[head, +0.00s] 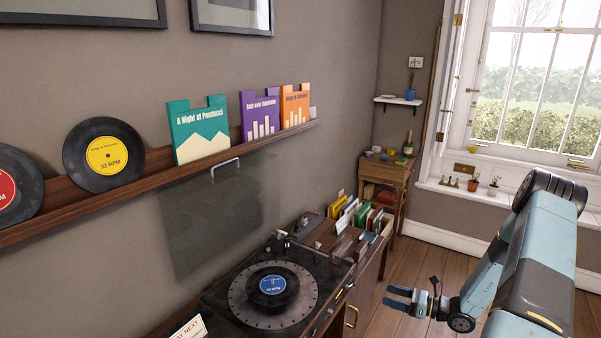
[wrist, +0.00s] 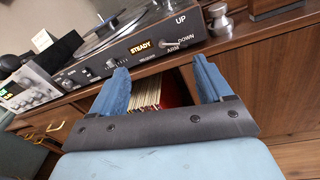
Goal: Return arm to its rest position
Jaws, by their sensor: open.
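My arm reaches in from the right side of the head view, folded at an elbow. My gripper (head: 402,299) is open and empty, with its blue fingers pointing left beside the cabinet's front. In the wrist view my gripper (wrist: 162,82) shows two blue fingers spread wide with nothing between them touching. Past the fingers lies a row of records (wrist: 158,93) in a compartment below the turntable (wrist: 130,45). The turntable's front carries a "STEADY" display and an arm up/down switch.
The turntable (head: 273,293) with a blue-labelled record sits on the wooden cabinet (head: 367,291). A wall shelf (head: 154,160) holds records and sleeves. A corner stand (head: 388,177) is behind. The wood floor (head: 404,262) between cabinet and window is clear.

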